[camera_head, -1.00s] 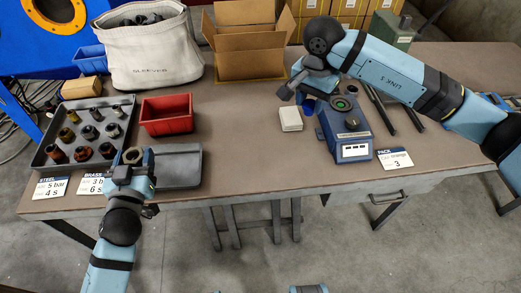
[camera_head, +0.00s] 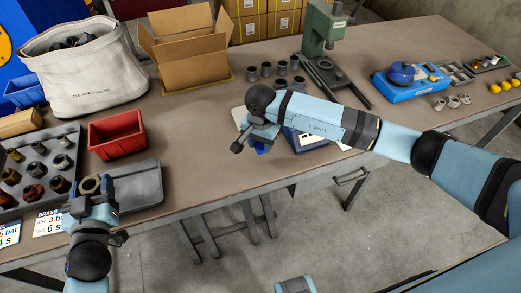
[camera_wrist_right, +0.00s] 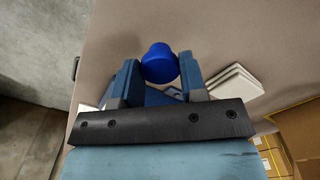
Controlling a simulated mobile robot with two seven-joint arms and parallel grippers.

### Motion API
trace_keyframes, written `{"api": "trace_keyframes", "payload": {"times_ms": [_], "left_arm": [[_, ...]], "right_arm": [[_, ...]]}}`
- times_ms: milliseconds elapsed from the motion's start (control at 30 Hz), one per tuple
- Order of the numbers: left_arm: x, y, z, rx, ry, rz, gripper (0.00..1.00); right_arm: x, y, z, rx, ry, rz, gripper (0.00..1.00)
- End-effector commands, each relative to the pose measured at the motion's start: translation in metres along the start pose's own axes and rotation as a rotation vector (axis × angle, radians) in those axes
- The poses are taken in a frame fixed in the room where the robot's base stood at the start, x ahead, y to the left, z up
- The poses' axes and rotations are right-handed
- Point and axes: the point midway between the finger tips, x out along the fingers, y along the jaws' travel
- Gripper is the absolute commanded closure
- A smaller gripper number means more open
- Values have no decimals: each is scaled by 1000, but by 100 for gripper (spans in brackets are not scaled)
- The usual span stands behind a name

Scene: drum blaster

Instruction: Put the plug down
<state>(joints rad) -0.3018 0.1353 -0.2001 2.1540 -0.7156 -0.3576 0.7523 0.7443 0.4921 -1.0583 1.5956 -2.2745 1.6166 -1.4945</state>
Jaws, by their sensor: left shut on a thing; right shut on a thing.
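A blue plug (camera_wrist_right: 160,63) with a round top is held between the fingers of my right gripper (camera_wrist_right: 158,75). In the head view this gripper (camera_head: 248,140) is over the bench near its front edge, and a little of the plug shows under it. I cannot tell whether the plug touches the bench. My left gripper (camera_head: 90,198) is shut on a dull brass-coloured sleeve (camera_head: 90,185), beside the grey tray at the left.
A white pad stack (camera_wrist_right: 235,82) lies beside the right gripper. A blue device (camera_head: 306,142) is partly hidden by my right arm. A red bin (camera_head: 117,135), sleeve tray (camera_head: 40,165), grey tray (camera_head: 137,187), open carton (camera_head: 187,50) and green press (camera_head: 325,30) stand around.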

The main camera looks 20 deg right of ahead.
Motion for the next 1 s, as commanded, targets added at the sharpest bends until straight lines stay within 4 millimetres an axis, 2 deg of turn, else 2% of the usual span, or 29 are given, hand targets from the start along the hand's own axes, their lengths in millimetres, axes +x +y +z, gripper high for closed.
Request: {"api": "trace_keyframes", "payload": {"times_ms": [233, 667, 700, 767, 800, 1000], "left_arm": [[0, 0, 0, 0, 1, 0, 82], [0, 0, 5, 0, 1, 0, 82], [0, 0, 3, 0, 1, 0, 82], [0, 0, 3, 0, 1, 0, 82], [0, 0, 3, 0, 1, 0, 82], [0, 0, 3, 0, 1, 0, 82]], "right_arm": [[35, 0, 0, 2, -1, 2, 85], [44, 0, 0, 0, 1, 0, 85], [42, 0, 0, 0, 1, 0, 52], [42, 0, 0, 0, 1, 0, 38], [42, 0, 0, 0, 1, 0, 36], [42, 0, 0, 0, 0, 0, 36]]}}
